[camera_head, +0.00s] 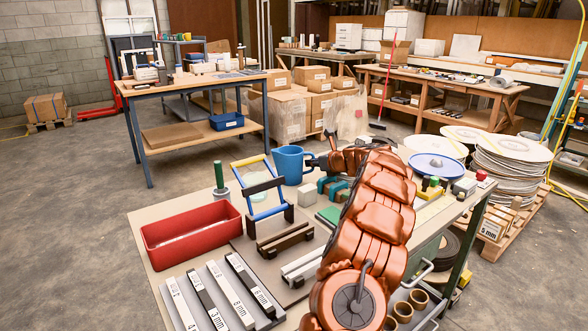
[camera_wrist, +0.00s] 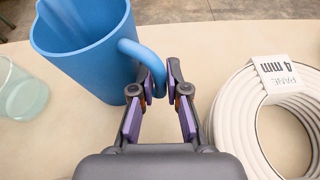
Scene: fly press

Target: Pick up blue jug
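The blue jug (camera_head: 291,164) stands upright on the near workbench, at its far edge in the head view. In the wrist view the jug (camera_wrist: 88,55) fills the upper left, and its open mouth shows. Its handle (camera_wrist: 149,57) points right, towards my gripper (camera_wrist: 160,84). The fingertips stand close on both sides of the handle's lower part and look shut on it. In the head view my gripper (camera_head: 313,162) is to the right of the jug, partly hidden by my arm. The jug's base seems to rest on the bench top.
A clear glass (camera_wrist: 20,88) stands left of the jug. A white coil of hose (camera_wrist: 265,120) lies right of my gripper. A red tray (camera_head: 191,232), a blue-handled frame (camera_head: 257,189) and a green-handled tool (camera_head: 219,180) crowd the near bench (camera_head: 150,214).

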